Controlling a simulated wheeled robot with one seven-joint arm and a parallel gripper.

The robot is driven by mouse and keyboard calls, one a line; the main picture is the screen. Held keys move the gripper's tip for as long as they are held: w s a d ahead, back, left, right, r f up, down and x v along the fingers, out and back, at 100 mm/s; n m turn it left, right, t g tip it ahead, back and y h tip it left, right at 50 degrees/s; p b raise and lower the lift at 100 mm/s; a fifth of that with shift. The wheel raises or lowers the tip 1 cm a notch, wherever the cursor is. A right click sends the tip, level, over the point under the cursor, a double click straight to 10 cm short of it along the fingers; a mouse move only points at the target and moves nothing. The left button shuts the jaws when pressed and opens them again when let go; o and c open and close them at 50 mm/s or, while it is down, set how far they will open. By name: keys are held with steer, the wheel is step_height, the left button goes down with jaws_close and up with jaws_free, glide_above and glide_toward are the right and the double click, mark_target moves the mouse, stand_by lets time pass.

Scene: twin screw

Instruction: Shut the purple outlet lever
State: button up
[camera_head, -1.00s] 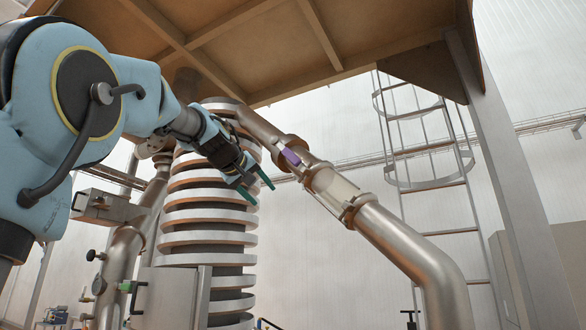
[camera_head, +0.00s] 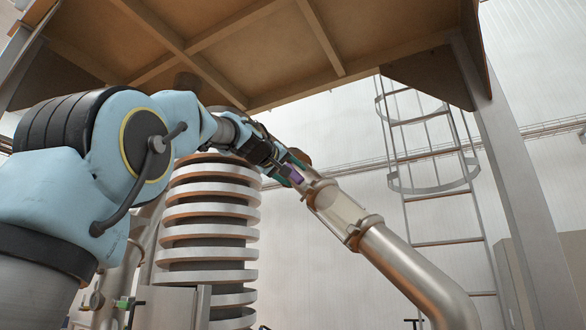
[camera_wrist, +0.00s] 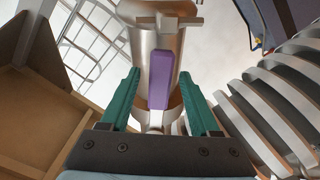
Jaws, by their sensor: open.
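The purple outlet lever (camera_head: 291,175) sits on the slanted steel outlet pipe (camera_head: 378,245), just above its clear section. In the wrist view the purple lever (camera_wrist: 160,80) stands upright in the picture, in front of the pipe. My gripper (camera_head: 288,168) is at the lever in the head view. Its two green fingers (camera_wrist: 162,98) are spread apart, one on each side of the lever, with gaps between fingers and lever. Nothing is held. The upper pipe behind the gripper is partly hidden by my arm.
A ribbed spiral column (camera_head: 210,230) stands left of the pipe, and also close on the right in the wrist view (camera_wrist: 275,110). A brown platform (camera_head: 230,50) spans overhead. A caged ladder (camera_head: 430,165) and a steel post (camera_head: 510,190) stand to the right.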

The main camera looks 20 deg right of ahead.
steer(key=shift+w+d, duration=0.2)
steer(key=shift+d, duration=0.05)
steer(key=shift+c, duration=0.4)
jaws_close()
stand_by(0.9)
